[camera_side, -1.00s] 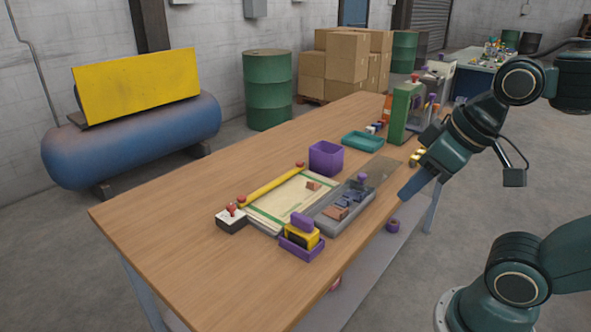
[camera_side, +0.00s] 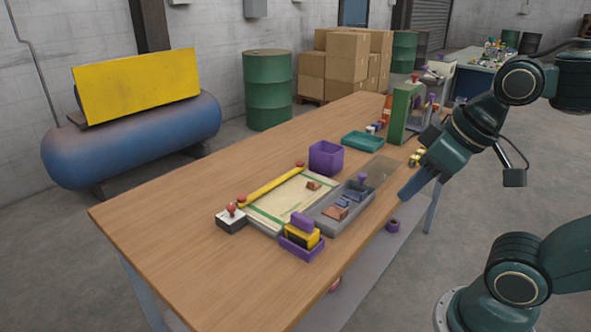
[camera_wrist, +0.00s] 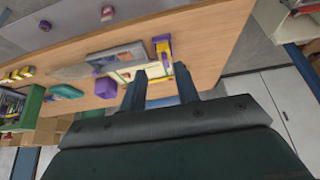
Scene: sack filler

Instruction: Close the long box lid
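The long box is a grey open tray (camera_side: 327,222) near the table's front edge, holding blue and brown pieces. Its see-through lid (camera_side: 380,171) lies flat at the box's far right end, leaving most of the box open. In the wrist view the grey box (camera_wrist: 124,52) and the lid (camera_wrist: 72,73) lie beyond my fingers. My gripper (camera_side: 404,193) is at the table's front edge, right of the lid and apart from it. In the wrist view my gripper (camera_wrist: 160,78) has its two fingers spread with nothing held between them.
A purple bin (camera_side: 326,158) and teal tray (camera_side: 362,141) stand behind the box. A purple holder with a yellow-black block (camera_side: 302,238) sits at its near end. A paper board with a yellow bar (camera_side: 270,186) lies left. A green upright unit (camera_side: 400,112) stands farther back.

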